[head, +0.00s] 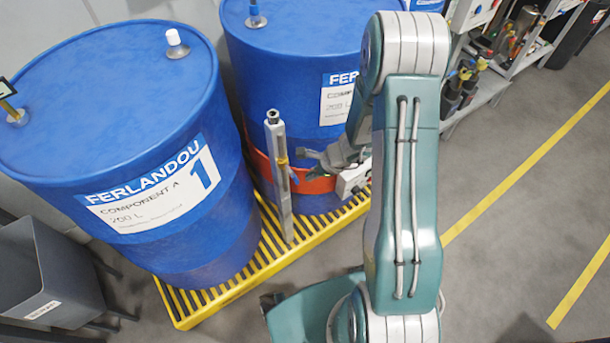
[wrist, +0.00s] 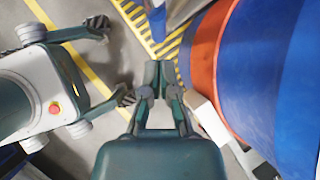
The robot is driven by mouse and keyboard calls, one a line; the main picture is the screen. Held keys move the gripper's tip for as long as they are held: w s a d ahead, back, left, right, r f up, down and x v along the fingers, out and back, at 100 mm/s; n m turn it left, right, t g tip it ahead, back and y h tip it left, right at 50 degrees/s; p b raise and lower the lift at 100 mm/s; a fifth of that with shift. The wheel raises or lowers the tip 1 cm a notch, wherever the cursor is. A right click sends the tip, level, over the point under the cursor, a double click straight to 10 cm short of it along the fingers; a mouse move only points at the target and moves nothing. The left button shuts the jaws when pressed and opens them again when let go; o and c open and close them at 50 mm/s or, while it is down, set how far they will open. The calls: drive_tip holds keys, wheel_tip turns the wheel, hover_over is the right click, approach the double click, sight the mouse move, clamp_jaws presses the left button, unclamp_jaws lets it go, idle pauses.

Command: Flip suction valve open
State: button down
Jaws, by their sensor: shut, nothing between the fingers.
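My gripper (head: 308,156) is partly hidden behind my arm in the head view. It is in front of the rear blue drum (head: 290,60), near that drum's orange band (head: 262,168), and just right of an upright grey post (head: 280,185). In the wrist view my gripper (wrist: 156,72) is shut and empty, with its fingertips together. The orange band (wrist: 208,55) is to its right, apart from the fingers. The post has a dark top and a small yellow mark partway up. I cannot make out for certain which part is the suction valve.
A front blue drum (head: 110,120) labelled 1 stands at the left. Both drums stand on a yellow slatted pallet (head: 215,300). A grey bin (head: 50,275) is at the lower left. Shelves with tools (head: 490,60) are at the upper right. The floor at the right is clear.

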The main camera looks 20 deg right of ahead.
drive_tip(key=shift+w+a+f, duration=0.1)
drive_tip(key=shift+w+a, duration=0.05)
drive_tip(key=shift+a, duration=0.3)
drive_tip(key=shift+w+a+f, duration=0.1)
drive_tip(key=shift+a, duration=0.3)
drive_tip(key=shift+f, duration=0.1)
